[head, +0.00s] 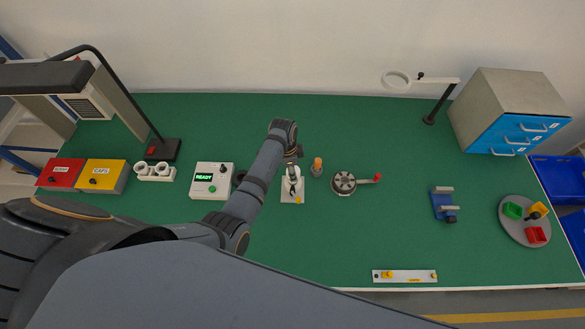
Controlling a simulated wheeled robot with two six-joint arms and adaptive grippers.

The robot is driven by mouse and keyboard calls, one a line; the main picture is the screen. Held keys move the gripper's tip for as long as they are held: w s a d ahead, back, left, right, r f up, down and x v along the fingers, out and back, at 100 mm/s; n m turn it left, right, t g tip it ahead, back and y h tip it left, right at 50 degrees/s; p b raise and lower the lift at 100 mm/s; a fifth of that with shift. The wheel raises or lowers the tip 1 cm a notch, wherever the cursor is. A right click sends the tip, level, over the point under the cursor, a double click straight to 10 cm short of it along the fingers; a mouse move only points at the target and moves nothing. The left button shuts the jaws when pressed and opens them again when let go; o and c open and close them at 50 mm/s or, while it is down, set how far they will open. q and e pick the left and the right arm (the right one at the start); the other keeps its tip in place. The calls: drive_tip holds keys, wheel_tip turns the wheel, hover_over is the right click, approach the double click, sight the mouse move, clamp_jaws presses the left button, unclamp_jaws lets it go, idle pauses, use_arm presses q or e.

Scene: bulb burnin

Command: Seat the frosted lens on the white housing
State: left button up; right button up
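My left arm reaches in from the left, and my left gripper (292,178) points down over a small white fixture (293,196) near the middle of the green table. The gripper's fingers are small and overlap the pale part there, so I cannot tell whether they are open or shut. I cannot clearly make out the frosted lens or the white housing; a pale piece at the fingers may be one of them. A small orange-topped piece (317,164) stands just right of the fixture. My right gripper is not in view.
A round grey device with a red-knobbed handle (343,183) stands right of the fixture. A white box with a green READY display (211,182) stands left. The centre right is mostly clear.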

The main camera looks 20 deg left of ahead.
use_arm(q)
drive_tip(key=shift+f, duration=0.55)
idle(0.8)
drive_tip(key=o, duration=0.8)
drive_tip(key=r, duration=0.4)
drive_tip(key=a+r, duration=0.1)
drive_tip(key=r, duration=0.7)
drive_tip(key=shift+s+a, duration=0.2)
drive_tip(key=shift+s, duration=0.1)
drive_tip(key=shift+f, duration=0.1)
